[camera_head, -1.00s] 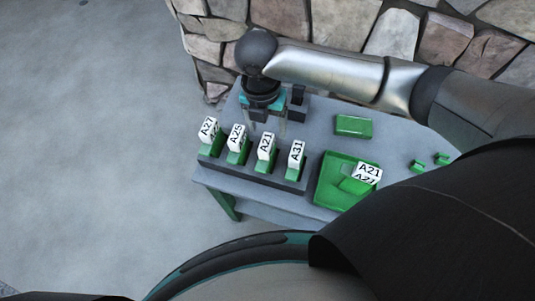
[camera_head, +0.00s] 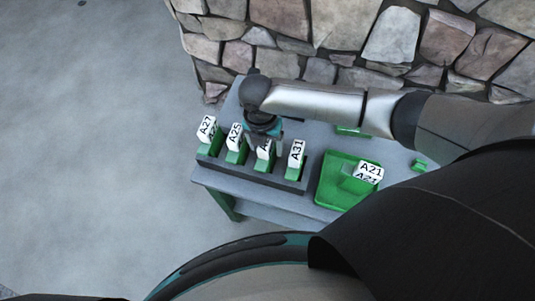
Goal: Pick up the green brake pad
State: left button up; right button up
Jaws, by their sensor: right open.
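Green pieces with white tags stand in a dark rack (camera_head: 245,170) on the table: A27 (camera_head: 206,130), A25 (camera_head: 234,138), one tagged A2-something (camera_head: 264,150) and A31 (camera_head: 296,152). I cannot tell which green thing is the brake pad. My right gripper (camera_head: 268,142) points down and is open at the third piece from the left, overlapping its tag in view. I cannot tell whether it touches. A flat green block (camera_head: 350,132) behind is mostly hidden by my right arm. My left gripper is not in view.
A green tray (camera_head: 331,185) on the table (camera_head: 220,183), right of the rack, holds a tilted piece tagged A21 (camera_head: 369,171). A small green piece (camera_head: 419,165) lies farther right. A stone wall (camera_head: 300,50) stands behind the table. Bare floor lies left.

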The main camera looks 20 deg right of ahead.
jog(key=shift+c, duration=0.2)
grip_shut()
dwell(0.3)
dwell(0.8)
